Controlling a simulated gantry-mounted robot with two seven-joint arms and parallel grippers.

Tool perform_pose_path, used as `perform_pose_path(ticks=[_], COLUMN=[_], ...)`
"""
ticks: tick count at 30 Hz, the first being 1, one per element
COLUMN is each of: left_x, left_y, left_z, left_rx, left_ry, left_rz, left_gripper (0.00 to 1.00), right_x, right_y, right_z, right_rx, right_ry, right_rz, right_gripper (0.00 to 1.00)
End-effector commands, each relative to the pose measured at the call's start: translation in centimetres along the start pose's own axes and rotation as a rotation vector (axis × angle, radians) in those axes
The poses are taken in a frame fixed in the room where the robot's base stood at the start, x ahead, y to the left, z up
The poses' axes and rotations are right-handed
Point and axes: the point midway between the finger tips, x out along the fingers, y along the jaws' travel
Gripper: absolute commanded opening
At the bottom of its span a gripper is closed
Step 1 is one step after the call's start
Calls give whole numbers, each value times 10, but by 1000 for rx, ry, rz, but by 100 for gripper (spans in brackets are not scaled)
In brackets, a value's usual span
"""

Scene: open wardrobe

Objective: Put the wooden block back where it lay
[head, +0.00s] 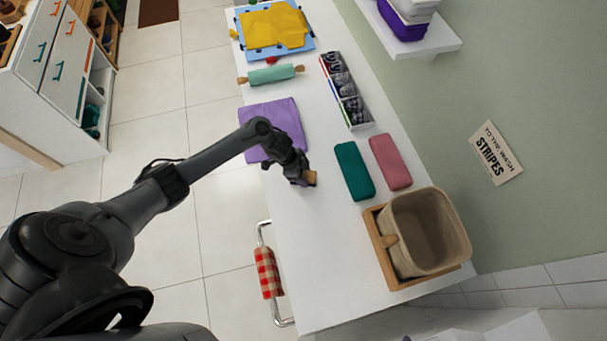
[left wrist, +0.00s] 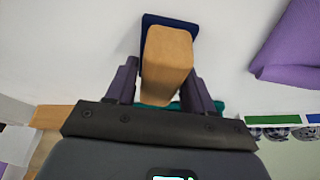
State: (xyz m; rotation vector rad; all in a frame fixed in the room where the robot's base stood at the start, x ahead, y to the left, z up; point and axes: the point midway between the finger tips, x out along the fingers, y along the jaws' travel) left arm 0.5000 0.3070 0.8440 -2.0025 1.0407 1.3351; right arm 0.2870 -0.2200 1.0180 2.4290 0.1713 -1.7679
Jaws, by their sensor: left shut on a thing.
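The wooden block (head: 311,178) is tan and sits at the tip of my left gripper (head: 303,176), over the white table near its left edge. In the left wrist view the block (left wrist: 168,60) stands between the two fingers of my left gripper (left wrist: 160,88), which are shut on it. A dark blue flat piece (left wrist: 150,22) shows behind the block's far end; whether they touch I cannot tell. My right gripper is not in view.
A purple cloth (head: 272,118) lies just behind the gripper. A teal block (head: 354,171) and a pink block (head: 390,161) lie to the right. A fabric basket (head: 428,225) in a wooden tray stands at front right. The white tabletop (head: 320,250) in front is clear.

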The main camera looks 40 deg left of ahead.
Motion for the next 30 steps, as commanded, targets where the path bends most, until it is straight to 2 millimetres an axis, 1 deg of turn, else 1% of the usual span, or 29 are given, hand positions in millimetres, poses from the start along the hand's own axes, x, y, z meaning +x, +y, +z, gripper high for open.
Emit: perform_pose_path(ticks=[8,12,13,17,26,30], left_x=[0,4,3,3,2,-5], left_y=[-1,-1,-1,0,0,-1], left_z=[0,2,1,1,1,0], left_rx=[0,-1,-1,-1,-1,1], left_ry=[1,0,0,0,0,0], left_rz=[-2,-2,-1,-1,-1,-2], left_gripper=[24,24,57,77,78,78], right_x=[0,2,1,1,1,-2], right_y=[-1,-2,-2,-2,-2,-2], right_z=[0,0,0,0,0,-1], right_rx=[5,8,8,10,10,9], right_ry=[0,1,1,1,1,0], right_rz=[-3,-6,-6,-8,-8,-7], right_gripper=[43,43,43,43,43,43])
